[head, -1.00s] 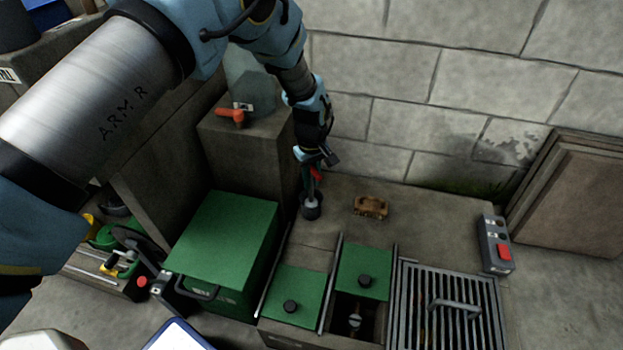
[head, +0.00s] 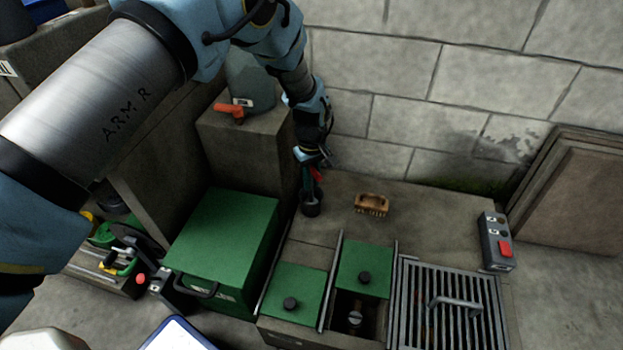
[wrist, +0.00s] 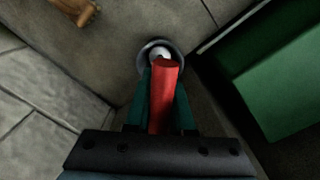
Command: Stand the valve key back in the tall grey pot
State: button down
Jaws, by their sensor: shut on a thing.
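My gripper (head: 314,168) is shut on the red valve key (head: 317,175), just above the grey pot (head: 312,207) on the concrete ledge. In the wrist view the key's red handle (wrist: 163,95) lies between the two green fingers (wrist: 160,112). Its far end lines up with the round mouth of the pot (wrist: 144,53), where a pale part shows inside the rim. The fingers and handle hide much of the key, so I cannot tell how deep its lower end sits.
A wooden brush (head: 371,204) lies right of the pot. A green box (head: 222,240) stands at front left, with green lids (head: 365,268) and a metal grate (head: 450,305) in front. A concrete block (head: 245,150) stands left of my gripper; the block wall (head: 400,130) is behind.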

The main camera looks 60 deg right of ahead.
aim_at(312, 166)
jog(key=shift+f, duration=0.25)
jog(key=c, duration=0.7)
grip_release()
jog(key=shift+r+p, duration=2.7)
jog(key=shift+r, duration=1.35)
